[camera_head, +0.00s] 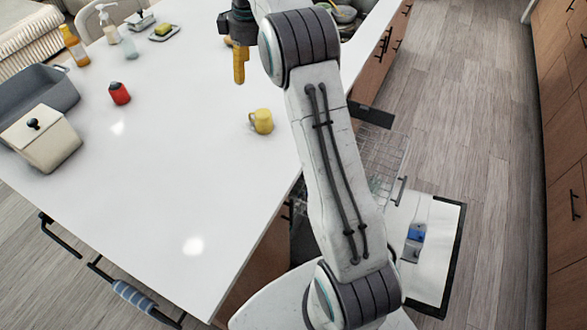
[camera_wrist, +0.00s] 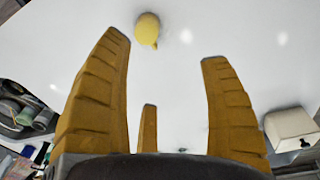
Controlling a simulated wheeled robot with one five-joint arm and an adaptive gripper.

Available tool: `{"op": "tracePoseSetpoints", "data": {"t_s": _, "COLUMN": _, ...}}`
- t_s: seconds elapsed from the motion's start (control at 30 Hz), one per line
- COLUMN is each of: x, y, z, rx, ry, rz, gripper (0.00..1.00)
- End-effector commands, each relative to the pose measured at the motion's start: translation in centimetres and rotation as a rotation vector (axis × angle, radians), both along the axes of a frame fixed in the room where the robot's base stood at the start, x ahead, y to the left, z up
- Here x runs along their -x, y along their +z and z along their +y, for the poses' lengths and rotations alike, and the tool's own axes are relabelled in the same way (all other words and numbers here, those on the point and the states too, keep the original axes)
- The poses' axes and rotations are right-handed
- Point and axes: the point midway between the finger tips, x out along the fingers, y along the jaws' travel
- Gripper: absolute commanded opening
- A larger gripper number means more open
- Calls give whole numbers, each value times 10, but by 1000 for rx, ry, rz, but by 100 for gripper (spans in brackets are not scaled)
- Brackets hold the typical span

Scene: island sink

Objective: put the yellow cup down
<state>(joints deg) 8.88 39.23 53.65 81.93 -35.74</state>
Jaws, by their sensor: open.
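The yellow cup (camera_head: 261,121) stands on the white island counter (camera_head: 190,160), near its right edge and beside my arm. In the wrist view the cup (camera_wrist: 148,27) shows beyond the fingertips, apart from them. My gripper (camera_head: 239,68) hangs over the counter, farther back than the cup, with its yellow fingers pointing down. In the wrist view my gripper (camera_wrist: 165,60) has its fingers spread wide, with nothing between them.
A red jar (camera_head: 119,93), a cream lidded box (camera_head: 42,138) and a grey bin (camera_head: 40,88) stand at the left of the counter. Bottles (camera_head: 75,46) stand at the back. An open dishwasher door (camera_head: 430,240) is at the right. The counter's middle is clear.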

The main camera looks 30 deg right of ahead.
Motion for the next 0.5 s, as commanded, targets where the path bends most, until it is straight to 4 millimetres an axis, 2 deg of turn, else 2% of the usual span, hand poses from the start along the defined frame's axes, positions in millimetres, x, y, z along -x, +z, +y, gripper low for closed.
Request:
{"op": "tracePoseSetpoints", "data": {"t_s": 0.03, "x": 15, "y": 18, "z": 8, "rx": 0, "ry": -20, "rz": -21, "gripper": 71}}
{"op": "tracePoseSetpoints", "data": {"t_s": 0.2, "x": 65, "y": 54, "z": 27, "rx": -8, "ry": -102, "rz": -78, "gripper": 71}}
{"op": "tracePoseSetpoints", "data": {"t_s": 0.33, "x": 110, "y": 71, "z": 41, "rx": -18, "ry": -162, "rz": -123, "gripper": 71}}
{"op": "tracePoseSetpoints", "data": {"t_s": 0.5, "x": 174, "y": 78, "z": 57, "rx": -38, "ry": -241, "rz": -180, "gripper": 71}}
